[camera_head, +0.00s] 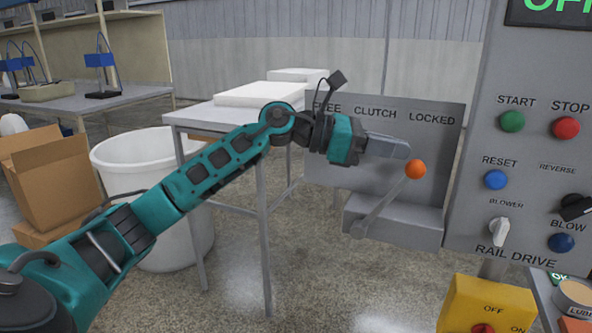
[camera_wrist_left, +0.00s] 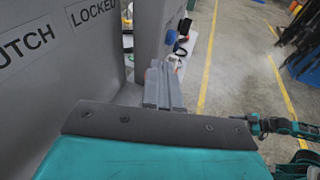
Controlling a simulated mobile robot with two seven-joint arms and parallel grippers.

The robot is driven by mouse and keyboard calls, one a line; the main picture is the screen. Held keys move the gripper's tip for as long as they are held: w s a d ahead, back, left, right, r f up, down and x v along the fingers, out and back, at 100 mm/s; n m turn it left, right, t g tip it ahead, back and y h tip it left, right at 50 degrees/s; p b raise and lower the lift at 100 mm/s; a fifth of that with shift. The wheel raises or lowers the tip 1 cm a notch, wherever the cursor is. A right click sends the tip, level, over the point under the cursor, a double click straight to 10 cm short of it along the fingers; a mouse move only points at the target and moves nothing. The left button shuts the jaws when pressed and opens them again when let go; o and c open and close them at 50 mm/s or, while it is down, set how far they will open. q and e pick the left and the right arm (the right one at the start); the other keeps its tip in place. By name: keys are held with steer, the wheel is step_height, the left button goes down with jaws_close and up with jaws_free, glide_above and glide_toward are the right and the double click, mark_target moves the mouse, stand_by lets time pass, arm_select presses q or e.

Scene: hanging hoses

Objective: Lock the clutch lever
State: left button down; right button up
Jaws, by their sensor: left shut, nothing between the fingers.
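The clutch lever (camera_head: 385,205) is a grey rod with an orange ball knob (camera_head: 415,169). It rises from a grey base and leans to the right, its knob below the word LOCKED on the panel (camera_head: 455,145). My left gripper (camera_head: 401,148) is shut and empty, its fingers pointing right. Its tips are just above and left of the knob; whether they touch it I cannot tell. My right gripper is not seen in the head view.
A control cabinet (camera_head: 470,215) with buttons stands right of the lever. A yellow switch box (camera_head: 487,308) is at the lower right. A white bin (camera_head: 135,160), a cardboard box (camera_head: 60,175) and a grey table (camera_head: 195,115) are at the left. Floor shows below the lever.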

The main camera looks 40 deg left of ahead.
mark_target(420, 170)
arm_select(q)
steer(key=shift+w+d+f, duration=0.25)
steer(key=shift+d+f, duration=0.1)
steer(key=shift+d, duration=0.5)
steer(key=shift+w+d+f, duration=0.2)
steer(key=shift+d+f, duration=0.1)
steer(key=shift+d, duration=0.55)
steer(key=shift+w+d+f, duration=0.25)
steer(key=shift+d+f, duration=0.1)
steer(key=shift+d, duration=0.5)
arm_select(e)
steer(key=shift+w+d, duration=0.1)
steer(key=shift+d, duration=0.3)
arm_select(q)
steer(key=shift+a+r, duration=0.15)
steer(key=shift+r, duration=0.15)
steer(key=s+a+r, duration=0.2)
steer(key=s+r, duration=0.1)
steer(key=r, duration=0.2)
steer(key=s+a+r, duration=0.2)
steer(key=s+r, duration=0.1)
steer(key=r, duration=0.3)
steer(key=shift+a+p, duration=0.4)
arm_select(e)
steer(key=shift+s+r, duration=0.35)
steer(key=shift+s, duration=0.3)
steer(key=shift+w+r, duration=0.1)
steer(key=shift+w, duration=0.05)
